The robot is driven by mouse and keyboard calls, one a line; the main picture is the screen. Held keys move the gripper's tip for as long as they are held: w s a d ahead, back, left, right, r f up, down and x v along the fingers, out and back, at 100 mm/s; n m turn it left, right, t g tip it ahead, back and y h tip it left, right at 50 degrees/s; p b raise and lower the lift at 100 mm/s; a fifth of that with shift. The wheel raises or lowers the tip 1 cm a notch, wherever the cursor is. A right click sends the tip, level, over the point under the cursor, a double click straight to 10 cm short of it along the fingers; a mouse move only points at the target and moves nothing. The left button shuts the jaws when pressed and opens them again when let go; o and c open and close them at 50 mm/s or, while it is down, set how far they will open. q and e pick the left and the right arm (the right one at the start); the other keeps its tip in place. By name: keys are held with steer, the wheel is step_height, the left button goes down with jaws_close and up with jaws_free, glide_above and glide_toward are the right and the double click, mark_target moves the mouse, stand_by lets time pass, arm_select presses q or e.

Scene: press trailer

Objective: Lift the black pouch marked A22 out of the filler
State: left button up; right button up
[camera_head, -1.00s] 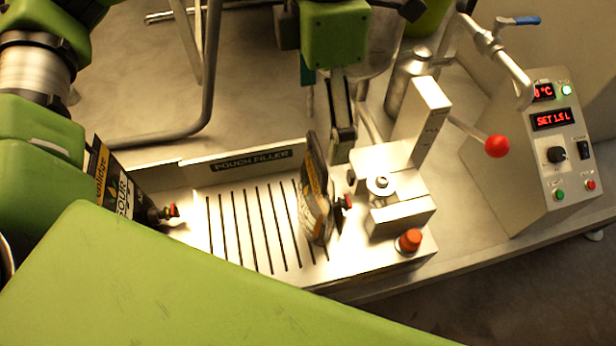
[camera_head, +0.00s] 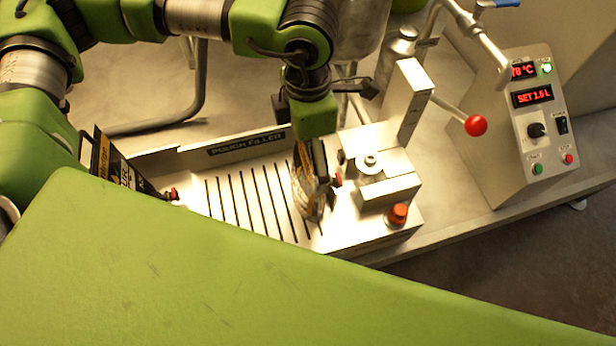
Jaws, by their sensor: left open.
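A dark pouch (camera_head: 309,196) with a red cap stands upright near the right end of the slotted tray of the pouch filler (camera_head: 232,200). I see it nearly edge-on, and no A22 mark can be read on it. My left gripper (camera_head: 319,158) has come down from above at the pouch's top. It is open, but its green body hides much of its fingers and the pouch's upper part. I cannot tell whether the fingers touch the pouch. My right gripper is not in view.
Right of the tray are a metal clamp block (camera_head: 385,190), an orange knob (camera_head: 398,214), a red-ball lever (camera_head: 475,125) and a control box (camera_head: 530,120).

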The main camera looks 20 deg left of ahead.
arm_select(q)
steer(key=shift+w+f, duration=0.1)
steer(key=shift+f, duration=0.15)
steer(key=c, duration=1.2)
steer(key=shift+d+r, duration=0.1)
steer(key=shift+r, duration=0.1)
steer(key=c, duration=0.6)
steer(key=shift+w, duration=0.1)
steer(key=shift+r, duration=0.55)
steer(key=shift+r+b, duration=1.9)
steer(key=shift+r, duration=6.55)
